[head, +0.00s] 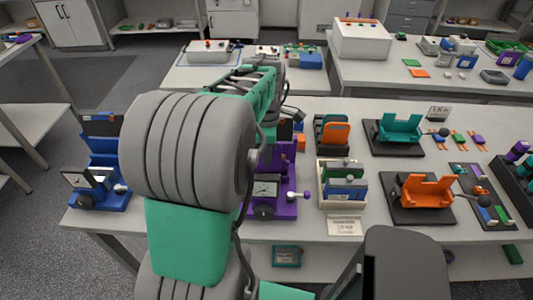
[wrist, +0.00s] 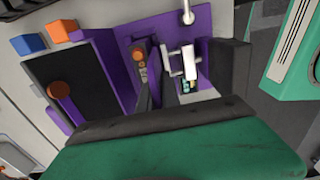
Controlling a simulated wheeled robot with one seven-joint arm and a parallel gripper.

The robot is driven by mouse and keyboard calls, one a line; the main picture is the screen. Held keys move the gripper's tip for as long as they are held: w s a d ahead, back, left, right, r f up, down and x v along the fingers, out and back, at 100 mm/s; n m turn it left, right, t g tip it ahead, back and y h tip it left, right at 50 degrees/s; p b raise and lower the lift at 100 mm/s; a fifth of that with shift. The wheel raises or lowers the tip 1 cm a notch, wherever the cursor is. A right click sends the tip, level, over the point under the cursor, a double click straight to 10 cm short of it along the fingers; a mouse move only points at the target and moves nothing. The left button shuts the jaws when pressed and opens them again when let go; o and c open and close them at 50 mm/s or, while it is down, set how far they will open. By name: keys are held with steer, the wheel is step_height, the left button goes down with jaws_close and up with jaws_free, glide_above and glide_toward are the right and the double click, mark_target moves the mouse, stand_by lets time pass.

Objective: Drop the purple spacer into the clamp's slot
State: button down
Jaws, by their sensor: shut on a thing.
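In the wrist view the purple fixture (wrist: 200,22) shows an orange knob and a pale metal clamp piece (wrist: 185,62). My gripper (wrist: 154,92) has dark fingers shut close together over the fixture, just left of the clamp piece. A thin purple strip between the fingers appears to be the purple spacer (wrist: 154,82), mostly hidden. I cannot tell whether it touches the fixture. The slot is not clearly visible. In the head view my arm hides the fingers.
A blue fixture (head: 108,188) stands at the left. Teal (head: 400,130) and orange (head: 422,192) cradles on black bases stand at the right. A cream rack (head: 342,170) with upright boards is just right of the purple fixture. Small blue (wrist: 28,44) and orange (wrist: 60,30) blocks lie nearby.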

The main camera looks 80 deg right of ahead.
steer(key=shift+f, duration=0.15)
steer(key=shift+a+f+b, duration=0.1)
steer(key=shift+f+b, duration=0.3)
steer(key=shift+f, duration=0.05)
steer(key=c, duration=1.5)
jaws_free()
steer(key=shift+a+f, duration=0.1)
steer(key=shift+a, duration=0.1)
steer(key=shift+f, duration=0.1)
step_height(320, 180, up, 9)
steer(key=b, duration=0.1)
steer(key=shift+d+f, duration=0.1)
